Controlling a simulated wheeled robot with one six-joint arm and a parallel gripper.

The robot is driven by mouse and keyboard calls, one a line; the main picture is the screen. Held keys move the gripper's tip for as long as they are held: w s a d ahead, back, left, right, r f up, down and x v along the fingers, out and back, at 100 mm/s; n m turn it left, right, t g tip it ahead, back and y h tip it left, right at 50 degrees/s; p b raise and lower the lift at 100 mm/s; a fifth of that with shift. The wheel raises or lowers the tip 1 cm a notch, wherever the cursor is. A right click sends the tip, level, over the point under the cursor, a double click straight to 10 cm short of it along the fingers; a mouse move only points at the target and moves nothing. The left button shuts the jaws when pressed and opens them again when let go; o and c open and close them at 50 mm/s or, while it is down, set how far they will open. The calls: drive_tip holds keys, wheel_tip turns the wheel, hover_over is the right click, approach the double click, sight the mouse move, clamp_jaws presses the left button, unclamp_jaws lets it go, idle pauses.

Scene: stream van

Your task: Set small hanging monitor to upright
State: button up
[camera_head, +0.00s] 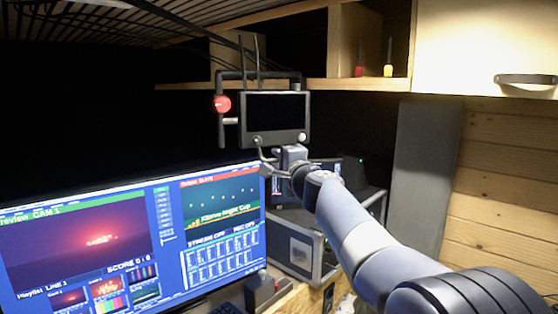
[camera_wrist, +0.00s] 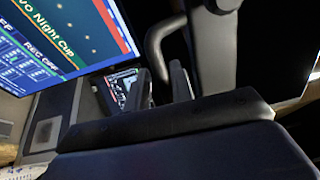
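The small hanging monitor (camera_head: 273,118) has a dark screen and a black frame. It hangs from a black bracket (camera_head: 258,74) with a red knob (camera_head: 222,104) on its left side. In the head view its face looks close to upright; its exact tilt is hard to judge. My gripper (camera_head: 281,158) is just under the monitor's lower edge, at the end of my arm. In the wrist view the dark monitor (camera_wrist: 272,45) fills the upper right, close to my gripper (camera_wrist: 168,82).
An equipment case (camera_head: 305,245) is behind and below my arm. A wooden shelf (camera_head: 365,84) and a white cabinet (camera_head: 485,45) are at the upper right. Cables hang above the monitor.

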drive_tip(key=shift+f, duration=0.1)
drive_tip(key=b+v, duration=0.3)
drive_tip(key=v, duration=0.7)
drive_tip(key=shift+s+b, duration=0.3)
drive_tip(key=shift+s, duration=0.1)
drive_tip(key=shift+w, duration=0.15)
drive_tip(key=p+x, duration=0.4)
drive_tip(key=x, duration=0.7)
drive_tip(key=shift+r, duration=0.25)
drive_tip(key=shift+d+f, duration=0.1)
